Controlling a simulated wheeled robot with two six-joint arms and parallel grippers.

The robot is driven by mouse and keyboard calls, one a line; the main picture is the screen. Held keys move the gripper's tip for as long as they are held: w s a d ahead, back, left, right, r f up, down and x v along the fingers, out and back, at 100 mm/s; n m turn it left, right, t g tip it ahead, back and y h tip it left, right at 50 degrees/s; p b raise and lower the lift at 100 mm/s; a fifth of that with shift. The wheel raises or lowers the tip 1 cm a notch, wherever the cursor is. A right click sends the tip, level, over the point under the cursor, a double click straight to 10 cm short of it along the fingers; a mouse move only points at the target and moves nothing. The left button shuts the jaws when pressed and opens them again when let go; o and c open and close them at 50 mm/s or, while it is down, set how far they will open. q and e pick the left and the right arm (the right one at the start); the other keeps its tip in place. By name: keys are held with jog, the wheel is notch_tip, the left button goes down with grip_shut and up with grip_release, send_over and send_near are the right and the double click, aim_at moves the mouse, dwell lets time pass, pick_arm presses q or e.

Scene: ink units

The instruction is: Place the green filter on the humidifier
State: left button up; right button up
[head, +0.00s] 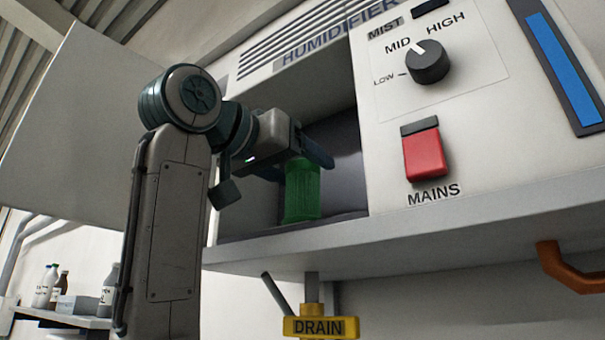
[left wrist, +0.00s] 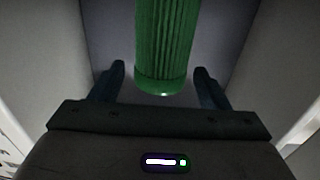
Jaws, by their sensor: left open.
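The green filter (head: 302,190) is a ribbed green cylinder standing upright inside the open bay of the humidifier (head: 290,237), at the bay floor. My left gripper (head: 305,155) reaches into the bay at the filter's upper part. In the left wrist view the filter (left wrist: 163,45) shows between the two fingers of the left gripper (left wrist: 160,85), with a gap on each side. The left gripper is open. The filter's top is partly hidden by the gripper in the head view. My right gripper is not in view.
The bay's side walls are close on both sides of the gripper. An open white door (head: 75,130) stands at left. The front panel has a dial (head: 428,62) and a red MAINS switch (head: 424,154). A yellow DRAIN handle (head: 320,327) hangs below. Bottles (head: 47,287) stand on a shelf.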

pick_arm(q)
jog(key=b+v, duration=0.4)
jog(key=v, duration=0.6)
jog(key=shift+s+a, duration=0.2)
jog(key=shift+a, duration=0.05)
